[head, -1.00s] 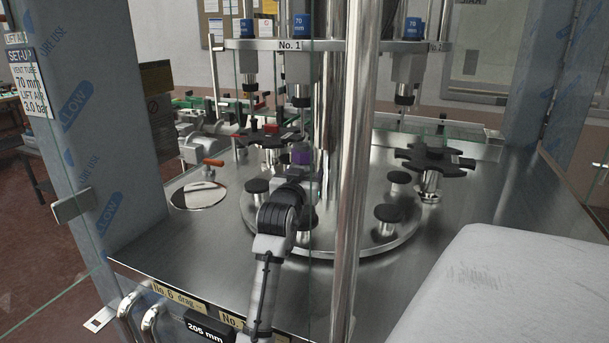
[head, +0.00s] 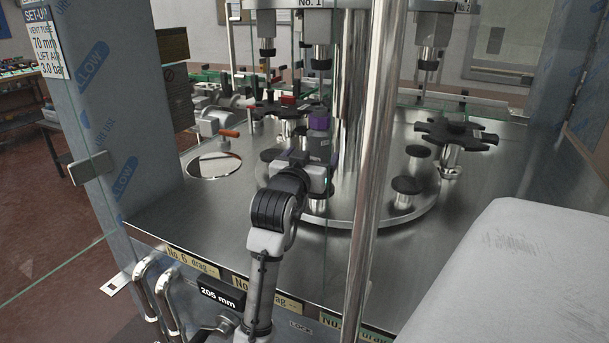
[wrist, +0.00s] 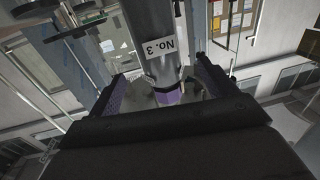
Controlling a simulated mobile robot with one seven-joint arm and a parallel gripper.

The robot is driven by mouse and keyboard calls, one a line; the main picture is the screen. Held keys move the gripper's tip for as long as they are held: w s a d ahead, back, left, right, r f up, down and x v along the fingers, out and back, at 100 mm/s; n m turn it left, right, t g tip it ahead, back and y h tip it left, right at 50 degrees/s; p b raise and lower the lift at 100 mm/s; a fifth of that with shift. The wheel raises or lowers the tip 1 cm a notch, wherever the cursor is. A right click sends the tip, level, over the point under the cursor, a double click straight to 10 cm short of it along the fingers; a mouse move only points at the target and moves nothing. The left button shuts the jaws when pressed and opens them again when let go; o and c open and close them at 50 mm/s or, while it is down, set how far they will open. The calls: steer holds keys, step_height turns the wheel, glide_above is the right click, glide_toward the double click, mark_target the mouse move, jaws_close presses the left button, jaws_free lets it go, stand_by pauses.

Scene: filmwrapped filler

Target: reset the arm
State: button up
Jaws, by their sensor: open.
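My arm rises from the bottom of the head view to my gripper (head: 319,140) over the near part of the round steel turntable (head: 350,215). Purple and grey surfaces show at its end, partly confused with the machine behind. In the wrist view, my gripper (wrist: 163,88) has its two fingers wide apart, with purple inner pads. A small purple patch (wrist: 168,97) shows between them, under a grey part labelled No. 3 (wrist: 160,47). I cannot tell whether it lies between the fingers or behind them.
A thick vertical steel post (head: 373,150) stands just right of my arm. Black-topped pedestals (head: 407,186) stand on the turntable, with a black star wheel (head: 455,133) at right. Filling heads hang above. A film-covered panel (head: 105,110) is at left and a pale rounded cover (head: 510,265) at right.

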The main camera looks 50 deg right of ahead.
steer(key=b+v, duration=0.1)
steer(key=v, duration=0.4)
steer(key=shift+s, duration=0.1)
